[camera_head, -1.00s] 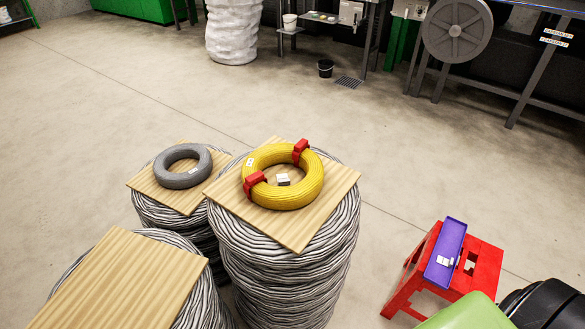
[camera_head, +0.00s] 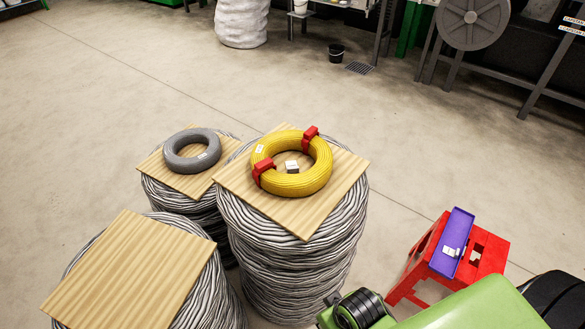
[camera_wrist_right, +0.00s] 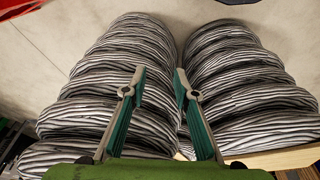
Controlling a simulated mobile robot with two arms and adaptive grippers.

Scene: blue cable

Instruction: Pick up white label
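Small white labels (camera_head: 452,251) lie in a purple tray (camera_head: 461,225) on a red stool at the right of the head view. A small white block (camera_head: 292,167) sits inside the yellow cable coil (camera_head: 309,183). White tags also show on the yellow coil and the grey coil (camera_head: 180,159). My right gripper (camera_wrist_right: 160,75) is open and empty in the wrist view, with wound grey cable stacks beyond its fingers. In the head view my green right arm enters at the bottom right, and its fingers cannot be made out. My left gripper is out of view.
Wooden boards (camera_head: 130,272) top three wound cable stacks (camera_head: 290,270). The red stool (camera_head: 486,250) stands right of them, close to my green arm. Open floor (camera_head: 430,150) lies behind. A black bucket (camera_head: 336,53) stands farther back.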

